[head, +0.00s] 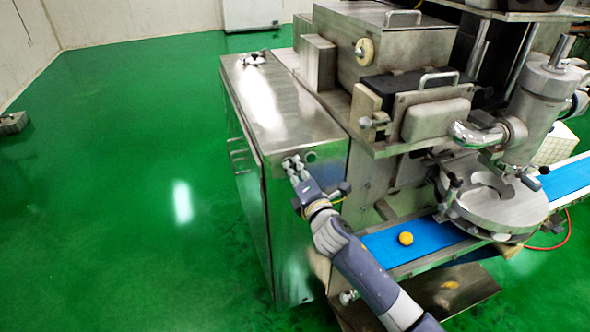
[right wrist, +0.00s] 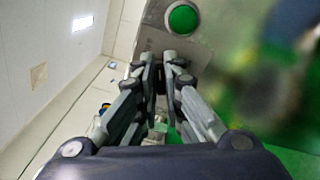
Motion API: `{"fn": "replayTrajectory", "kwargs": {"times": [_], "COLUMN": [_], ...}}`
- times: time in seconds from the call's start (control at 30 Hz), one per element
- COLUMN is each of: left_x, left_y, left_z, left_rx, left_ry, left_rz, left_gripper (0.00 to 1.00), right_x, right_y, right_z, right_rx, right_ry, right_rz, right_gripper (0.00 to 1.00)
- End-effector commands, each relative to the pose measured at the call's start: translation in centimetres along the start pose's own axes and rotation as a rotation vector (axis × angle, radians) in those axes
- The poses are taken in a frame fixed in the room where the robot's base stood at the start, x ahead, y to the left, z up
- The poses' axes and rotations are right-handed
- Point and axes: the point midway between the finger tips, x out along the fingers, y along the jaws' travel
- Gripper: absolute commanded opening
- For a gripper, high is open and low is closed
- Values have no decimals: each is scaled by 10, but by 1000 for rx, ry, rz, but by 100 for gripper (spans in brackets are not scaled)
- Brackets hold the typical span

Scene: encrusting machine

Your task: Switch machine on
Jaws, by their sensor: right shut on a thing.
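The encrusting machine (head: 400,70) stands in the upper right of the head view, with a steel cabinet (head: 305,215) at its left. My right gripper (head: 292,163) is at the top of the cabinet's near face. In the right wrist view its fingers (right wrist: 163,62) are closed together at the panel, on a small dark switch that they mostly hide. A round green button (right wrist: 182,18) sits on the panel just beyond the fingertips. A round button also shows right of the gripper in the head view (head: 310,157). My left gripper is not in view.
A blue conveyor belt (head: 380,243) runs right of my right arm, with an orange-yellow ball (head: 405,238) on it. A round metal turntable (head: 500,205) stands over the belt. The green floor (head: 130,200) at the left is mostly clear.

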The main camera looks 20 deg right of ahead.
Motion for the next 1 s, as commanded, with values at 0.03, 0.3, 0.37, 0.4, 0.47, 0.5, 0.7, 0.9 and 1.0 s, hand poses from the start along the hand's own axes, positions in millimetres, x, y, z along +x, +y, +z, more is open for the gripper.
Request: {"fn": "replayTrajectory", "kwargs": {"times": [0.03,0.3,0.37,0.4,0.47,0.5,0.7,0.9,1.0], "left_x": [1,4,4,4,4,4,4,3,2], "left_y": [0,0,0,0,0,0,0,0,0], "left_z": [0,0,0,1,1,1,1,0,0], "left_rx": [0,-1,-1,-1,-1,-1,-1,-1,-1], "left_ry": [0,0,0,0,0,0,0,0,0], "left_rz": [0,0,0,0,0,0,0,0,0], "left_gripper": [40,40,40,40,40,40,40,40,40], "right_x": [0,0,0,0,0,0,0,0,0], "right_y": [-2,-4,-4,-4,-4,-4,-6,-7,-8], "right_z": [-1,-1,-1,-1,-1,-2,-3,-4,-4], "right_rx": [46,304,360,398,456,494,685,873,961], "right_ry": [0,0,0,-1,0,0,0,0,-2], "right_rz": [-2,-2,-2,-2,-2,-1,-3,-3,-4], "right_gripper": [0,0,0,0,0,0,0,0,0]}}
